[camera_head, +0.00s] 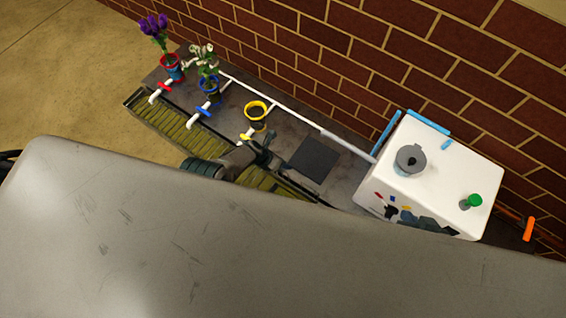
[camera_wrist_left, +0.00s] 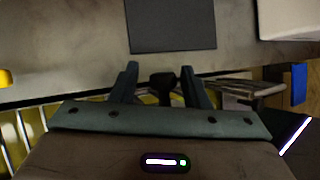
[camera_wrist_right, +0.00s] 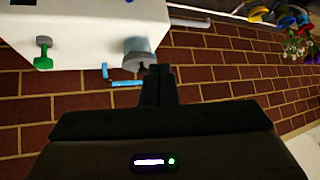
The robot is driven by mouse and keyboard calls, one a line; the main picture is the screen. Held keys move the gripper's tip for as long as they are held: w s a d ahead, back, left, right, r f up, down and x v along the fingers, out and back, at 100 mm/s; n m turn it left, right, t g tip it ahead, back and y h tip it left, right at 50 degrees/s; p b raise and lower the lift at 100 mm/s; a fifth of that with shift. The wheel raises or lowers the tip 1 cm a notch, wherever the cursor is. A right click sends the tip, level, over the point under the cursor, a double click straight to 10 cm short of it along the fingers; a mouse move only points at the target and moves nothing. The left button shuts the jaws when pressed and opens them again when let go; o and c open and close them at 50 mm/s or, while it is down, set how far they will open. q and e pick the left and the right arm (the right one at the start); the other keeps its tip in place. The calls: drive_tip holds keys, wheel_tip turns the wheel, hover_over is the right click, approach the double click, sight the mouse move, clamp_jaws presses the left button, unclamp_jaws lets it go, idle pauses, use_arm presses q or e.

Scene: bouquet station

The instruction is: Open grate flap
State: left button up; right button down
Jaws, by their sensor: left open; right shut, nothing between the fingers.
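The grate (camera_head: 170,118) is a long strip of yellow slats in a dark frame along the table's near edge. My left gripper (camera_head: 264,150) is over its right part. In the left wrist view my left gripper (camera_wrist_left: 160,80) is open, with a dark knob-like handle (camera_wrist_left: 162,84) between its fingers; I cannot tell whether they touch. Yellow slats (camera_wrist_left: 12,145) show beside and beyond the gripper. The flap's edges are largely hidden by my arm. My right gripper (camera_wrist_right: 158,75) is shut and empty, in front of the brick wall; I cannot make it out in the head view.
A dark square plate (camera_head: 314,158) lies on the table right of my left gripper. A white box (camera_head: 440,165) with a grey cylinder stands at the right. Red, blue and yellow-rimmed pots (camera_head: 256,113) and a white pipe (camera_head: 270,95) are at the back left. A brick wall rises behind.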

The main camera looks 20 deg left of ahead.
use_arm(q)
drive_tip(key=shift+s+d+r, duration=0.1)
drive_tip(key=shift+s, duration=0.05)
use_arm(e)
drive_tip(key=shift+r, duration=0.15)
use_arm(q)
drive_tip(key=shift+s+a+r+p, duration=0.15)
drive_tip(key=shift+a+r+p, duration=0.1)
drive_tip(key=shift+r+p, duration=0.35)
drive_tip(key=p+v, duration=0.4)
use_arm(e)
drive_tip(key=s+d+r+g+h, duration=0.2)
drive_tip(key=s+d+r+g, duration=0.1)
drive_tip(key=d+r+g, duration=0.1)
use_arm(q)
drive_tip(key=shift+p+v, duration=1.95)
drive_tip(key=shift+v, duration=0.7)
use_arm(e)
wheel_tip(320, 180, down, 12)
drive_tip(key=d+g, duration=0.1)
drive_tip(key=g, duration=0.1)
drive_tip(key=shift+w+d+r, duration=0.15)
drive_tip(key=shift+w, duration=0.25)
use_arm(q)
drive_tip(key=shift+a+f, duration=0.1)
drive_tip(key=shift+a, duration=0.1)
